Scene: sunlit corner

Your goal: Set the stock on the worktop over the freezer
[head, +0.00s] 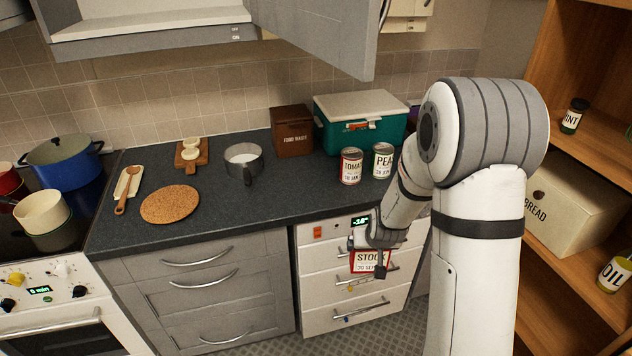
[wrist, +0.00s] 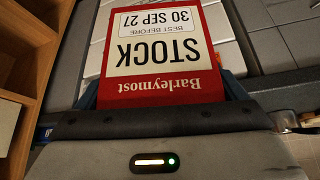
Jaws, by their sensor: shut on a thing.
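The stock (head: 371,262) is a red and white carton labelled STOCK, 30 SEP. My gripper (head: 369,250) is shut on it and holds it in front of the freezer, below the worktop's front edge. In the wrist view the stock (wrist: 165,50) appears upside down, held at the jaws, with "Barleymost" on its label. The freezer (head: 318,262) is a white drawer unit with a small display under the worktop's right part. The dark worktop (head: 300,196) runs above it. My arm hides the worktop's right end.
Tins of tomato (head: 350,166) and peas (head: 383,161) stand on the worktop above the freezer. Behind them are a green cool box (head: 360,128) and a brown food waste bin (head: 291,131). A metal pot (head: 244,163) stands left. An open cupboard door (head: 335,35) hangs above.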

